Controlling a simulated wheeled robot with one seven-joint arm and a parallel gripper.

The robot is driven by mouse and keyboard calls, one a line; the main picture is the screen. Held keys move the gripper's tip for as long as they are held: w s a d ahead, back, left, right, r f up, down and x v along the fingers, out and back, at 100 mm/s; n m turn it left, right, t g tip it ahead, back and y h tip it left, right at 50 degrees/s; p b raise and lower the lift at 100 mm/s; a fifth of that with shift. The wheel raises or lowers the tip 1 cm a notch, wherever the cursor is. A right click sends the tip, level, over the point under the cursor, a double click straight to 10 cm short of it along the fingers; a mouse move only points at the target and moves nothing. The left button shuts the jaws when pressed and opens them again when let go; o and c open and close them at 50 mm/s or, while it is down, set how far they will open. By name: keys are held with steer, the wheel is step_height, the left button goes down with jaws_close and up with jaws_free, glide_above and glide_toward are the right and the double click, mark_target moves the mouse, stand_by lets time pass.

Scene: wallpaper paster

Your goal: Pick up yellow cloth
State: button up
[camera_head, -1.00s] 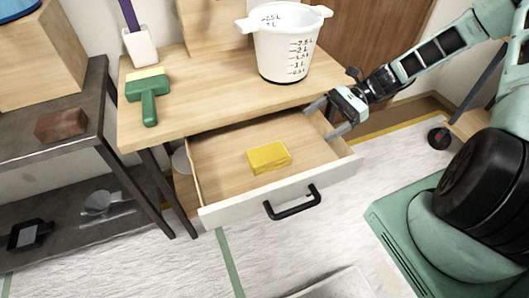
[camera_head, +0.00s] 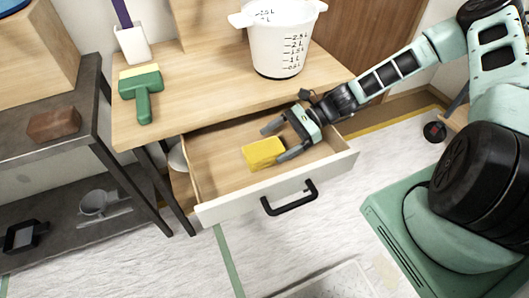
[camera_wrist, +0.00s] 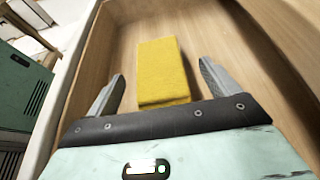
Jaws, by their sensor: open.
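The yellow cloth (camera_head: 263,152) is a folded yellow block lying in the open drawer (camera_head: 216,180) under the wooden table. It also shows in the wrist view (camera_wrist: 163,72), ahead of and between my fingers. My gripper (camera_head: 274,142) is open inside the drawer area, at the right side of the cloth. In the wrist view its fingers (camera_wrist: 160,88) stand apart on either side of the cloth's near end, with gaps visible to both sides. I cannot tell its exact height over the drawer floor.
The drawer's white front with a black handle (camera_head: 290,200) stands on the near side. A measuring bucket (camera_head: 280,42) and a green brush (camera_head: 142,92) are on the tabletop above. A dark shelf with a brown block (camera_head: 54,124) stands at left.

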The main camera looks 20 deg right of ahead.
mark_target(265, 148)
steer(key=x, duration=0.4)
steer(key=shift+a+r, duration=0.1)
steer(key=c, duration=1.1)
steer(key=shift+o, duration=0.2)
